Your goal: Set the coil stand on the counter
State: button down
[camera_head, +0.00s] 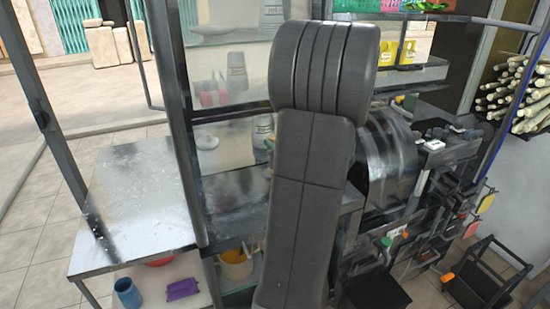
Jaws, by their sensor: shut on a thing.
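A metal counter (135,195) with a shiny, lightly speckled top stands at the left. Its top looks bare. I cannot make out the coil stand anywhere in this view. My dark grey arm rises through the middle and hides much of what is behind it. My gripper does not show, so I cannot see its jaws or anything in them.
A glass-fronted cabinet holds a bottle (262,130). Below the counter are a blue cup (127,293), a purple item (181,289) and a yellow bucket (236,266). A dark press machine (388,165), sugarcane stalks (520,95) and a black stool (485,278) fill the right.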

jog(key=shift+f, duration=1.9)
jog(key=shift+f, duration=0.2)
jog(key=c, duration=1.2)
grip_release()
jog(key=shift+c, duration=0.2)
jog(key=shift+r, duration=0.2)
jog(key=shift+s+d+f, duration=0.1)
jog(key=shift+s+d, duration=0.1)
jog(key=shift+s, duration=0.05)
jog(key=b+v, duration=0.2)
jog(key=v, duration=0.9)
jog(key=shift+s, duration=0.2)
